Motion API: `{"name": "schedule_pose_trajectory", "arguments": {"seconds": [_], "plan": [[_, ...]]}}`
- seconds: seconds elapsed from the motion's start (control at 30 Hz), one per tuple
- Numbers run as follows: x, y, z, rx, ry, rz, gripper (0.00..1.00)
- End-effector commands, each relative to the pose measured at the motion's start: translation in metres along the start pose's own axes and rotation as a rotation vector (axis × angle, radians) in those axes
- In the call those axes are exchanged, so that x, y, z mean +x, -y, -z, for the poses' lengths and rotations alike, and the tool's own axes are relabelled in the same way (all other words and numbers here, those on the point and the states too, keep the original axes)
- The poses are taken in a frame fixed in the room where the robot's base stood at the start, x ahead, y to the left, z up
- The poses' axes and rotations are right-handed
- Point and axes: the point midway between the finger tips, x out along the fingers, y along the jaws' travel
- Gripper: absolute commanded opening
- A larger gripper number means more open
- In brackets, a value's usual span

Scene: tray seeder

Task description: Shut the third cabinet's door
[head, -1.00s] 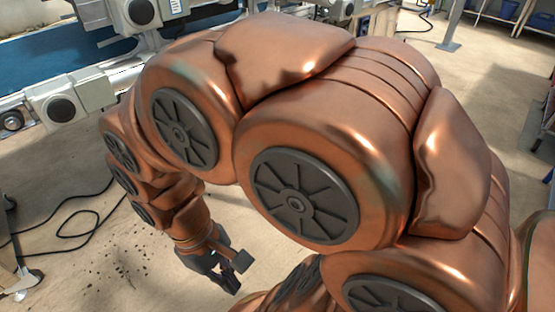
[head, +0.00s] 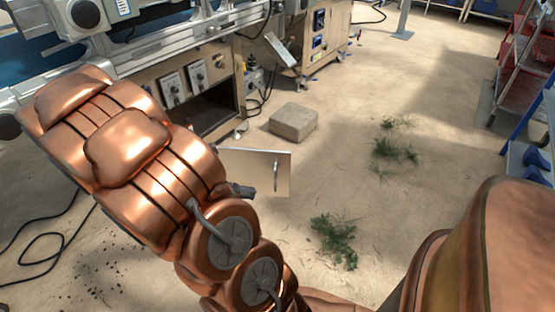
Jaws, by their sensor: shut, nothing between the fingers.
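A tan cabinet door (head: 257,163) with an upright metal handle stands open, swung out from the machine's cabinet (head: 225,75). A dark opening (head: 205,113) shows in that cabinet, behind my arm. I cannot tell from this view which cabinet counts as the third. The dark tip of my gripper (head: 243,191) shows at the lower left part of the door. It is shut and empty, and most of it is hidden by my arm. Whether it touches the door is unclear.
A stone block (head: 294,121) lies on the floor beyond the door. Grass tufts (head: 335,238) grow on the floor at the right, with more (head: 396,150) farther back. A red rack (head: 525,75) stands at the far right. Black cables (head: 45,238) lie at the left. Open floor lies right of the door.

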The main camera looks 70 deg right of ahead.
Motion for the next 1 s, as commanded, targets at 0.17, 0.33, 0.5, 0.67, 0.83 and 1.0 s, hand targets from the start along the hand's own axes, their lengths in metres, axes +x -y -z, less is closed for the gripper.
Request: {"name": "schedule_pose_trajectory", "arguments": {"seconds": [0.17,0.33,0.5,0.67,0.83,1.0], "plan": [[0.020,-0.042,-0.006,-0.210,0.142,0.011,0.00],[0.038,-0.081,-0.007,-0.430,0.270,0.031,0.00],[0.056,-0.121,-0.002,-0.656,0.388,0.056,0.00],[0.074,-0.159,0.012,-0.878,0.490,0.085,0.00],[0.092,-0.193,0.032,-1.090,0.582,0.113,0.00],[0.103,-0.214,0.048,-1.225,0.637,0.128,0.00]]}}
